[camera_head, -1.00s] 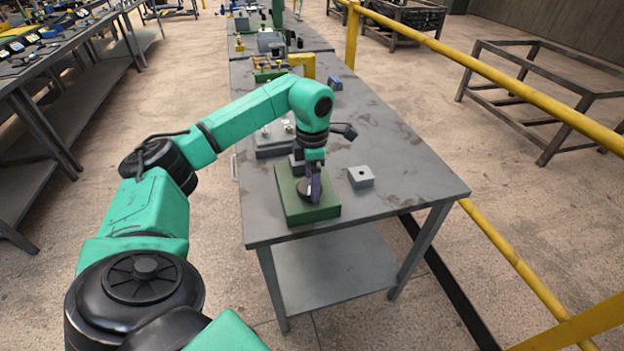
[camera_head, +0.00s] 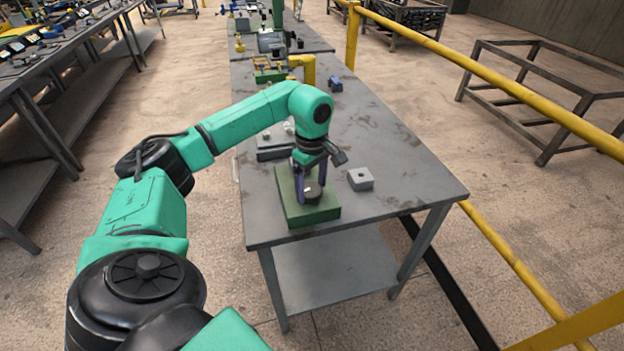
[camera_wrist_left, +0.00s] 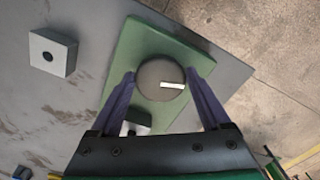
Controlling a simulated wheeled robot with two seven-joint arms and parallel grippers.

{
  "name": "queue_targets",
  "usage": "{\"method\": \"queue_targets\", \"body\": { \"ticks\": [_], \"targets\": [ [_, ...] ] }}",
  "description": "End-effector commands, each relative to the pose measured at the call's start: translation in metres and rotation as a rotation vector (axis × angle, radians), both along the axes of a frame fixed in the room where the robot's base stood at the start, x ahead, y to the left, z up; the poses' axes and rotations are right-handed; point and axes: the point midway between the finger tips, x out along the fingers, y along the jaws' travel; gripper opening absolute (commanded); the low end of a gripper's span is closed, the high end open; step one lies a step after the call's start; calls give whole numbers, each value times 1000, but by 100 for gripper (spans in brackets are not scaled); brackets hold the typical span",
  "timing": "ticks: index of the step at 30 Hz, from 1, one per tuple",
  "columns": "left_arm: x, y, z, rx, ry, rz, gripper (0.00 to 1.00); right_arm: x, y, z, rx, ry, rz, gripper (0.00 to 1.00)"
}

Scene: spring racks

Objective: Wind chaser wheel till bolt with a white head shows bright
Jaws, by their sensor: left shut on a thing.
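The chaser wheel is most likely the dark round knob (camera_head: 313,194) on a green base plate (camera_head: 318,214) near the table's front end. In the left wrist view the wheel (camera_wrist_left: 153,74) carries a white bar mark near its right side. My left gripper (camera_head: 311,189) points down and is shut on the wheel, one finger on each side. Both fingers also show in the left wrist view (camera_wrist_left: 160,76). A small block with a pale face (camera_wrist_left: 137,123) shows between the fingers near the palm, partly hidden. I cannot make out a bolt with a white head. My right gripper is out of view.
A grey block with a dark hole (camera_head: 360,179) stands right of the green base. A grey box (camera_head: 275,154) with small pale knobs is behind my wrist. A yellow bracket (camera_head: 305,66) and a blue part (camera_head: 335,84) are farther back.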

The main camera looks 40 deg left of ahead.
Motion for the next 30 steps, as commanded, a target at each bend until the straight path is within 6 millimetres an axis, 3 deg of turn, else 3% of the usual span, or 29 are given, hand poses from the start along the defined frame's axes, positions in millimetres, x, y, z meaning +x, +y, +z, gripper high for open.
{"method": "queue_targets", "body": {
  "ticks": [18,30],
  "targets": [
    [-2,2,3,1,-11,-569,25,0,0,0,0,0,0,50],
    [-3,3,3,3,-11,-798,25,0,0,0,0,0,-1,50]
  ]
}}
